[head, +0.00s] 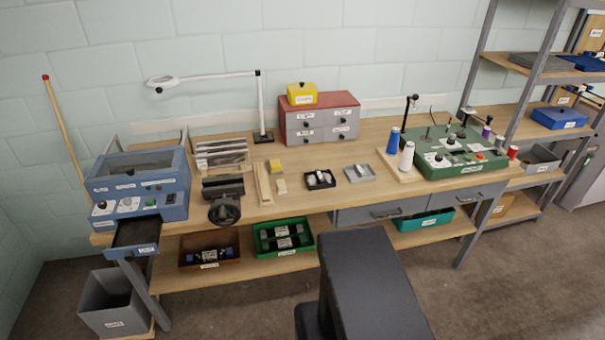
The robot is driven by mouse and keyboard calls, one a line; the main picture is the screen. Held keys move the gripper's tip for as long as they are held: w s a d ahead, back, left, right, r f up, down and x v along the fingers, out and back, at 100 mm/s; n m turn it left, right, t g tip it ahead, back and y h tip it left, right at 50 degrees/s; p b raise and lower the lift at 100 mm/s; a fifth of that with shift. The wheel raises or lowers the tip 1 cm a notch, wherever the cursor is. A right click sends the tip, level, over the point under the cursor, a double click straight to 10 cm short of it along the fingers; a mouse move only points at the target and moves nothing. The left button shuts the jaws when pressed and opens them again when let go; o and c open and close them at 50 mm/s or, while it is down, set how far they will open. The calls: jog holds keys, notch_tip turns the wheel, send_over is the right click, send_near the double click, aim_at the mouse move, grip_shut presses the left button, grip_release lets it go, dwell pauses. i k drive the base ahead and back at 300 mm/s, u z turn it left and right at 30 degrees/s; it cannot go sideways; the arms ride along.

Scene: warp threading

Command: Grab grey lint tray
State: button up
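My dark arm rises at the bottom centre, in front of the bench. My gripper is not in view.
A vise (224,208) sits right of the blue machine. Floor in front is clear.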

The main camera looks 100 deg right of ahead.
aim_at(357, 173)
jog(key=u, duration=0.2)
jog(key=k, duration=2.35)
jog(key=z, duration=1.4)
jog(key=i, duration=1.5)
jog(key=u, duration=0.05)
